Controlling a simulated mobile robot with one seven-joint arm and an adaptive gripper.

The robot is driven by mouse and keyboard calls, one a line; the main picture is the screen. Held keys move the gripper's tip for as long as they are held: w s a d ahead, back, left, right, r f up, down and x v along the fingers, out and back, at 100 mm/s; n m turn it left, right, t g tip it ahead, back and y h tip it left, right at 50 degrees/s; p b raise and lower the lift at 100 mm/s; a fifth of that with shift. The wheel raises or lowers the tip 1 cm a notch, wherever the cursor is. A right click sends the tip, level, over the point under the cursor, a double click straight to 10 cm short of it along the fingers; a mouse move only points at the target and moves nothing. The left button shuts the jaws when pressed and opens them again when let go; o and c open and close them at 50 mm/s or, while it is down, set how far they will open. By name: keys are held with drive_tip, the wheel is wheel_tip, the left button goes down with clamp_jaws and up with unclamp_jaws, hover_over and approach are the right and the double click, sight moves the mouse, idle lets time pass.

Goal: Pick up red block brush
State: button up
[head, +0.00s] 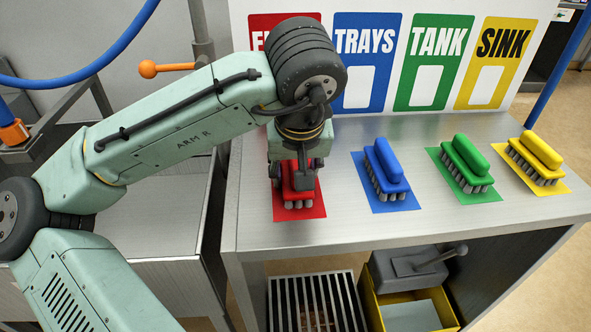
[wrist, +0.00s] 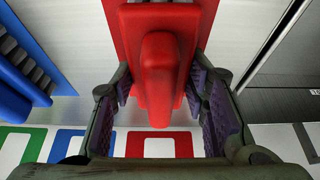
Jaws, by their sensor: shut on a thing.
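The red block brush (head: 299,196) is at the left end of the row of brushes on the steel counter, over its red mat (head: 298,216). Its bristles point down. My gripper (head: 297,178) comes down from above and is shut on its handle. In the wrist view the red brush (wrist: 160,65) lies between the purple-padded fingers of my gripper (wrist: 164,90). My gripper hides part of the brush in the head view. I cannot tell whether the bristles touch the mat.
Blue (head: 386,170), green (head: 466,168) and yellow (head: 536,157) brushes stand on matching mats to the right. A sign board (head: 395,25) stands behind them. A steel basin (head: 165,215) lies left of the counter. The counter front (head: 420,228) is clear.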

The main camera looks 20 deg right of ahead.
drive_tip(key=shift+r, duration=0.15)
drive_tip(key=shift+r, duration=0.25)
drive_tip(key=v, duration=0.1)
drive_tip(key=b+v, duration=0.1)
drive_tip(key=shift+w+r, duration=0.15)
drive_tip(key=shift+r, duration=0.25)
drive_tip(key=s+a+r+b, duration=0.1)
drive_tip(key=s+a+b, duration=0.1)
drive_tip(key=s+a, duration=0.8)
drive_tip(key=shift+s+r+b, duration=0.25)
drive_tip(key=shift+s+b, duration=0.1)
drive_tip(key=shift+s, duration=0.6)
drive_tip(key=o, duration=0.6)
drive_tip(key=c, duration=0.4)
